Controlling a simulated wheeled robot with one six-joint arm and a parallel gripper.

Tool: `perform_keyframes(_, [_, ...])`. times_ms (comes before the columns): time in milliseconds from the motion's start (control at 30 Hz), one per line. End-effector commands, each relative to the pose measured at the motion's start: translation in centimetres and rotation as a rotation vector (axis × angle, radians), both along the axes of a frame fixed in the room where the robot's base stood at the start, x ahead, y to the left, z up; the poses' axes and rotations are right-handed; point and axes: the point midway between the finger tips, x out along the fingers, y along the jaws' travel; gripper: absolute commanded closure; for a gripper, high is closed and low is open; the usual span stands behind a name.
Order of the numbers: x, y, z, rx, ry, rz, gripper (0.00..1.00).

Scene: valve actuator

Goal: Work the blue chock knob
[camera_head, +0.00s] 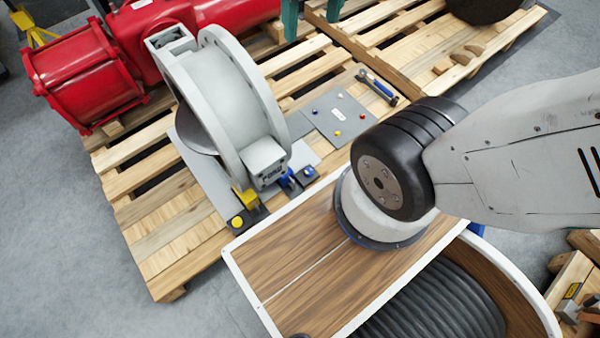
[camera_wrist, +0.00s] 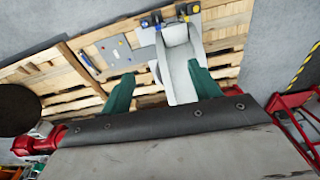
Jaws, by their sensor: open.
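The blue chock knob (camera_head: 309,170) is a small round blue cap on a dark block at the foot of the grey valve (camera_head: 245,95). It stands beside the blue chock (camera_head: 288,181). In the wrist view the knob (camera_wrist: 145,22) is small, near the top edge. My gripper (camera_wrist: 160,69) is open and empty, its two green fingers spread apart. The grey valve body lies between and beyond them in the picture. The knob is well past the fingertips, not touched. In the head view green fingers (camera_head: 312,26) show at the top edge, far beyond the knob.
A yellow knob (camera_head: 237,221) and yellow chock (camera_head: 246,198) stand left of the blue pair. A grey panel (camera_head: 338,115) with coloured knobs and a wrench (camera_head: 377,87) lie on the pallet to the right. A red actuator (camera_head: 85,75) is at left. My wood-topped base stands close in front.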

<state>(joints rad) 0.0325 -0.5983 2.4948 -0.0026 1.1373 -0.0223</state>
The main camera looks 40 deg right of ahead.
Motion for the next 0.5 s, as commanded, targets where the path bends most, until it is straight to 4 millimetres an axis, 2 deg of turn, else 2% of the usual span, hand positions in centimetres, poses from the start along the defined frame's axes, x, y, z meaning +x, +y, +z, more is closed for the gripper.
perform_keyframes(100, [5.0,-0.8,-1.4,-0.001,0.02,-0.006,0.38])
perform_keyframes(267, [11.7,-2.3,-4.6,-0.001,0.029,-0.013,0.38])
perform_keyframes(367, [15.6,-3.4,-7.4,-0.002,0.035,-0.017,0.38])
perform_keyframes(500, [20.6,-5.1,-12.4,-0.002,0.044,-0.023,0.38])
